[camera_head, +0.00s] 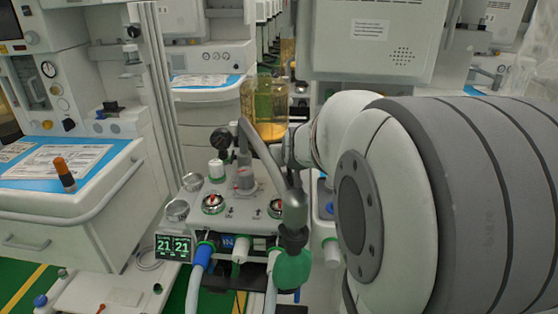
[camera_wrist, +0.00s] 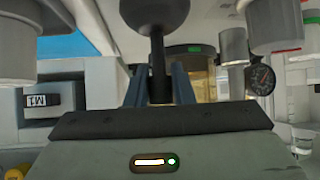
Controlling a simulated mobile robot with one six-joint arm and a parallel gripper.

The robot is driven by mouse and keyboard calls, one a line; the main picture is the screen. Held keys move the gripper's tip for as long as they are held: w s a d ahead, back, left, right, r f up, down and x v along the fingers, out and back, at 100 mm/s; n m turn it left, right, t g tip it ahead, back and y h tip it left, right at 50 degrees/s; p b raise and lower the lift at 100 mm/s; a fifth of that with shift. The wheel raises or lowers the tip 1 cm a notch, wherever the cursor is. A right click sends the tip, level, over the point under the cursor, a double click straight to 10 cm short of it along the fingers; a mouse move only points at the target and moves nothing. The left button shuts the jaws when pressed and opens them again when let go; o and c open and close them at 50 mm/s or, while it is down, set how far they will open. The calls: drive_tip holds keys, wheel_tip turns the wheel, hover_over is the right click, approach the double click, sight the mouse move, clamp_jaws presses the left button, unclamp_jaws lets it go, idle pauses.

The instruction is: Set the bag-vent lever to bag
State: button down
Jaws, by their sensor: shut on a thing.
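In the wrist view a dark ball-topped lever (camera_wrist: 157,40) stands at the top middle, its thin stem running down between my fingers. My gripper (camera_wrist: 160,82) has its two blue-grey fingers closed on that stem, just below the ball. In the head view my arm comes in from the right and reaches toward the breathing unit (camera_head: 235,208). My fingertips and the lever cannot be made out there, behind the grey bag arm (camera_head: 265,155) and my wrist. Which end of its travel the lever is at cannot be told.
The curved grey bag arm with a green part (camera_head: 293,269) at its lower end passes close in front of my wrist. An amber canister (camera_head: 266,108) stands behind. A pressure gauge (camera_wrist: 262,80) is right of my fingers. Hoses hang below the unit.

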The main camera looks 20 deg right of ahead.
drive_tip(key=shift+f, duration=0.1)
drive_tip(key=c, duration=1.3)
unclamp_jaws()
drive_tip(key=shift+s, duration=0.1)
drive_tip(key=shift+o, duration=0.2)
wheel_tip(320, 180, up, 10)
drive_tip(key=shift+r+p, duration=0.1)
drive_tip(key=shift+p, duration=1.15)
drive_tip(key=shift+c, duration=0.5)
